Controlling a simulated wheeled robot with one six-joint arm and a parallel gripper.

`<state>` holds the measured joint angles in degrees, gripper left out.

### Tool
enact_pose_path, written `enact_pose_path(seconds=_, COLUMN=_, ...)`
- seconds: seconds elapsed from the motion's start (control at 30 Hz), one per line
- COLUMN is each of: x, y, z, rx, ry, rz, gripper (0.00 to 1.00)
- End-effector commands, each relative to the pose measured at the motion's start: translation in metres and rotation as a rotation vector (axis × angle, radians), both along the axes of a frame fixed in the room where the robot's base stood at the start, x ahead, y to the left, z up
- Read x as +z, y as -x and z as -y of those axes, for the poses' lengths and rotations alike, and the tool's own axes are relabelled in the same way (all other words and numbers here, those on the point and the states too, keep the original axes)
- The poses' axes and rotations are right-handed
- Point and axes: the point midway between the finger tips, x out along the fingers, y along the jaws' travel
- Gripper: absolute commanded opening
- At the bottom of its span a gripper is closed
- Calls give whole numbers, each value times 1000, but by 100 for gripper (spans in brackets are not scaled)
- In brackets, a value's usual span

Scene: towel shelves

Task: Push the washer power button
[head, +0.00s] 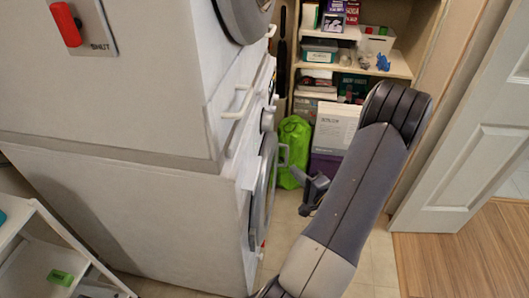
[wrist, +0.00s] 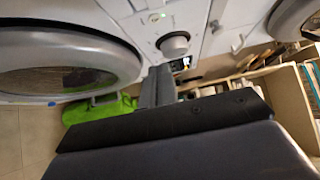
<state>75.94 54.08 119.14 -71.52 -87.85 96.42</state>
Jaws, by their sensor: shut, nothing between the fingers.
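The white washer (head: 150,215) is the lower of two stacked machines at the left in the head view. Its round door (head: 262,190) faces right, and this also shows large at the left in the wrist view (wrist: 125,62). In the wrist view its control panel has a round knob (wrist: 175,44) and a small round spot with a green light (wrist: 155,18), above and left of the knob; I cannot tell for sure that this is the power button. My gripper (head: 300,178) is shut and empty, in front of the door side. In the wrist view its fingers (wrist: 158,86) lie below the knob; contact is not visible.
A second machine with a red switch (head: 65,24) stands on the washer. A bright green bag (head: 294,150) sits on the floor behind my gripper. Shelves (head: 400,66) with boxes stand at the back. A white door (head: 450,150) is at the right, with clear floor (head: 450,265) before it.

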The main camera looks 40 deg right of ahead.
Motion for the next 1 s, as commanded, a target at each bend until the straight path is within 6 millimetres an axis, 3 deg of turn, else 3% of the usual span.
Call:
enact_pose_path(seconds=0.27, x=2, y=-34, z=1, rx=6, ry=1, rz=1, gripper=0)
enact_pose_path(seconds=0.63, x=2, y=-102, z=6, rx=6, ry=0, rz=1, gripper=0)
enact_pose_path(seconds=1.0, x=1, y=-127, z=-18, rx=2, ry=-1, rz=0, gripper=0)
